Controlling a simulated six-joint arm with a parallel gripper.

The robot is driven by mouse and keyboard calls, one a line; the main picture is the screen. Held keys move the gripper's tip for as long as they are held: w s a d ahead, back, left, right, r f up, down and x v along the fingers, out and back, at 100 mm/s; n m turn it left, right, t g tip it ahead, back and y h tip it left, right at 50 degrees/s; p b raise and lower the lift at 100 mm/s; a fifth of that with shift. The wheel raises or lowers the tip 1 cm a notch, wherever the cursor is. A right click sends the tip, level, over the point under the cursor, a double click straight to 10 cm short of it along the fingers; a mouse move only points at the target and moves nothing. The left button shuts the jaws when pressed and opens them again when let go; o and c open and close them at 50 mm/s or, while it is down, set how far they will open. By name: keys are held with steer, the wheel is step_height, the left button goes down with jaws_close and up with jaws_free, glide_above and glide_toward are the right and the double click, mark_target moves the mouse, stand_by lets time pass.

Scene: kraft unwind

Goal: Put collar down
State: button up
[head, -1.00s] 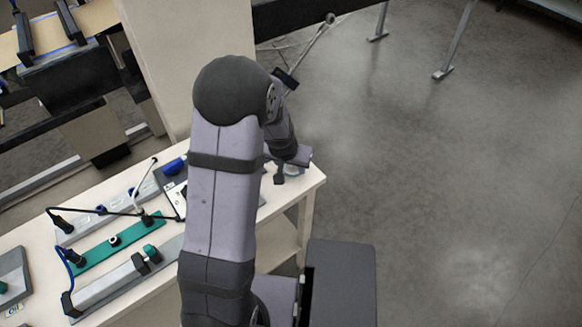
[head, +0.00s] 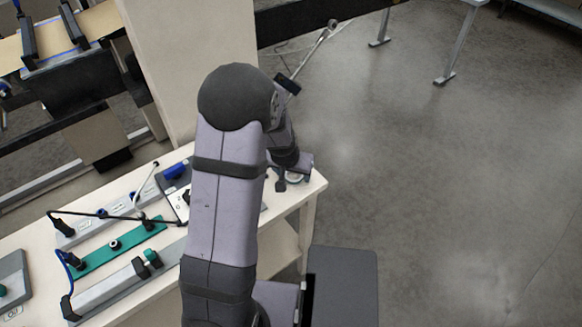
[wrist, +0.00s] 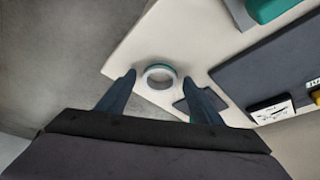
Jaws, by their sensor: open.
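The collar (wrist: 160,77) is a pale ring with a teal part at its top edge. In the wrist view it rests on the cream tabletop (wrist: 207,52) near the table's corner. My gripper (wrist: 159,78) is open, with one dark finger on each side of the collar and a visible gap to both. In the head view my gripper (head: 283,180) is over the right end of the table, largely covered by my own arm. The collar shows there only as a small pale patch that I cannot make out clearly.
A small dark plate (wrist: 201,103) lies right of the collar. A large grey panel (wrist: 272,70) and a green block (wrist: 268,8) are farther right. In the head view, a green bar (head: 118,247) and a grey bar (head: 110,288) fill the table's left part. The floor lies beyond the table's edge.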

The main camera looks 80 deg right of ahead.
steer(key=v, duration=1.2)
steer(key=shift+r, duration=0.15)
steer(key=w+a+n+t+y, duration=0.1)
steer(key=w+a+n, duration=0.2)
steer(key=w+a, duration=0.3)
steer(key=w+a+f+n+y, duration=0.1)
steer(key=w+a+n, duration=0.15)
steer(key=w, duration=0.65)
steer(key=w+a+n+t, duration=0.1)
steer(key=w+a+n, duration=0.2)
steer(key=w+a, duration=0.3)
steer(key=w+a+n+y, duration=0.2)
steer(key=w+a+n, duration=0.4)
steer(key=a, duration=0.6)
steer(key=s+a+f+n+g, duration=0.1)
steer(key=a+n, duration=0.4)
steer(key=a, duration=1)
steer(key=shift+s+f+y, duration=0.2)
steer(key=shift+s+y, duration=0.1)
steer(key=shift+s, duration=0.05)
steer(key=shift+a, duration=0.1)
